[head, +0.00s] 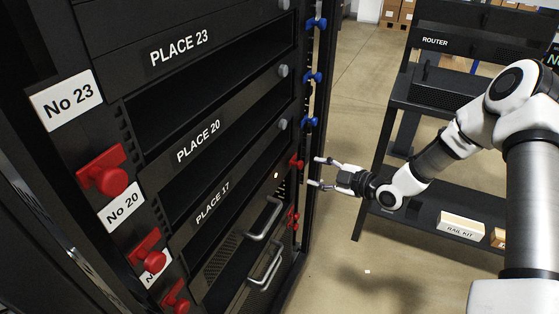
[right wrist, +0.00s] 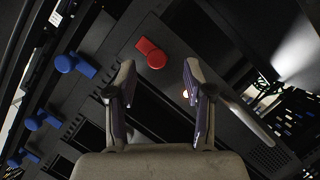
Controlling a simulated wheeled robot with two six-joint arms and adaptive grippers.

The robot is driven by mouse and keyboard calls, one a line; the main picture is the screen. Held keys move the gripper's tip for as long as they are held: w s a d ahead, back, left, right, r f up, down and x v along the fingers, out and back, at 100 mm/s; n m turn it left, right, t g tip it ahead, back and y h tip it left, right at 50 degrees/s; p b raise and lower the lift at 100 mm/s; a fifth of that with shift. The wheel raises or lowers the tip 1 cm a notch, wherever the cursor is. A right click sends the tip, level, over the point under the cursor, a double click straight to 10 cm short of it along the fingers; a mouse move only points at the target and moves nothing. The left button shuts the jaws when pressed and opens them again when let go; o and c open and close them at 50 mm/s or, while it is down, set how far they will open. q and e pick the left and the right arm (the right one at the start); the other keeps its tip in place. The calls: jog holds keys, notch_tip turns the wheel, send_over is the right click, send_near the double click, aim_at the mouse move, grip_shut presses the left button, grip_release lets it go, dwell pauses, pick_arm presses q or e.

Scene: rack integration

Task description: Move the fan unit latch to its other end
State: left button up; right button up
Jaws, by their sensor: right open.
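A small red latch (head: 296,161) sits on the right post of the rack, beside the slot marked PLACE 17. In the right wrist view a red latch (right wrist: 151,53) shows just beyond the fingertips, between their lines. No label reading fan unit is legible. My right gripper (head: 316,172) is open and empty, just right of the post with its fingers pointing at the rack. In the right wrist view its two fingers (right wrist: 158,80) are spread apart, and the red latch does not appear to be between the pads. My left gripper is out of view.
Blue latches (head: 312,78) line the right post above; more red ones (head: 293,216) sit below. Large red latches (head: 110,180) are on the left post. Metal handles (head: 264,220) stick out low in the rack. A dark shelf (head: 435,207) stands right, with open floor between.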

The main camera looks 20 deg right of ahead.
aim_at(302, 166)
jog(key=shift+w+a+r, duration=0.2)
jog(key=shift+r, duration=0.15)
jog(key=x, duration=0.6)
jog(key=shift+s+r, duration=0.15)
grip_shut()
